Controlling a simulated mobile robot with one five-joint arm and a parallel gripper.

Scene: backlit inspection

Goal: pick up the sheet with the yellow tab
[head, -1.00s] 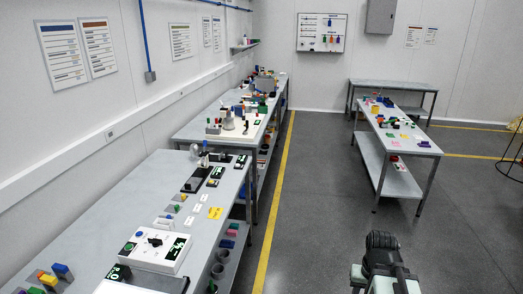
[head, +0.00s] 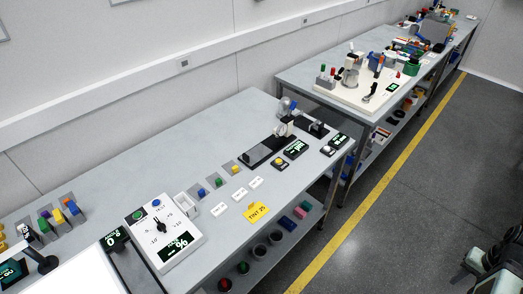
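On the near bench (head: 185,145) several small grey plates with coloured tabs lie in a row. The one with the yellow tab (head: 235,170) is at the far end, beside a green-tabbed plate (head: 218,182) and a blue-tabbed plate (head: 202,193). The yellow-tabbed plate looks like the sheet, but it is too small to be sure. A yellow card reading "TINT 25" (head: 257,212) lies near the front edge. My gripper (head: 505,256), dark and partly cut off, is at the lower right over the floor, well away from the bench. Its fingers are not clear.
A white dial box (head: 163,234) with a green display stands left of the plates. White label cards (head: 238,195), a black device (head: 268,150) and small displays lie nearby. Coloured blocks (head: 58,217) stand at the far left. Open floor (head: 400,200) lies right of the yellow line.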

